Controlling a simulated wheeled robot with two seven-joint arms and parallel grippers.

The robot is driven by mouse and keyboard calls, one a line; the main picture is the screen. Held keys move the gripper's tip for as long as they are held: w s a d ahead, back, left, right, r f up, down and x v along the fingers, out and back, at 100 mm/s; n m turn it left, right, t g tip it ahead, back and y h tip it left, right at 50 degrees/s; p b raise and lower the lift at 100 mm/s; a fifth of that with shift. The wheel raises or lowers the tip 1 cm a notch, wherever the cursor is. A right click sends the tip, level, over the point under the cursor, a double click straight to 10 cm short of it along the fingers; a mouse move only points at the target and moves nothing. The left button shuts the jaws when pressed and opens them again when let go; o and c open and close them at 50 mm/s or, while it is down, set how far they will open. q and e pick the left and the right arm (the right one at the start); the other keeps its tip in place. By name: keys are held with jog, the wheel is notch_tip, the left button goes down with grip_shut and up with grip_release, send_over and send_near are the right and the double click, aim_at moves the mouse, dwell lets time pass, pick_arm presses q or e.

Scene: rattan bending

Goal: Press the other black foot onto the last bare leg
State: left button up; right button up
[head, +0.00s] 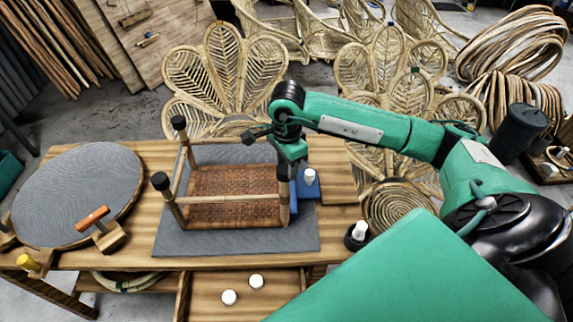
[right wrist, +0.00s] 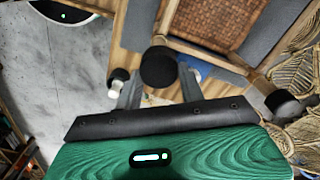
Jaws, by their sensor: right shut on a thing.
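The stool (head: 235,190) has a woven seat and stands on the grey mat with its legs pointing up. Its two left legs carry black feet, a far one (head: 178,122) and a near one (head: 160,181). My right gripper (head: 289,166) is over the near right leg (head: 285,208). In the right wrist view my right gripper (right wrist: 158,90) is shut on a black foot (right wrist: 158,67), in line with that leg. The foot hides the leg's end, so I cannot tell how far on it sits. Another black foot (right wrist: 283,103) tops the leg to the right. My left gripper is not in view.
A blue tray (head: 313,190) with a white-topped item is right of the stool. A black holder (head: 349,240) with a white piece is at the bench's right edge. A round grey board (head: 75,190) and an orange-handled tool (head: 92,219) are left. Rattan chairs stand behind.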

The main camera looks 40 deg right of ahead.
jog(key=shift+f+b, duration=1)
jog(key=shift+b, duration=0.15)
dwell(0.8)
jog(key=o, duration=1.1)
jog(key=shift+o, duration=0.2)
jog(key=shift+r, duration=0.1)
notch_tip(320, 180, up, 14)
jog(key=b, duration=0.2)
jog(key=shift+f+b, duration=0.2)
jog(key=shift+b, duration=0.2)
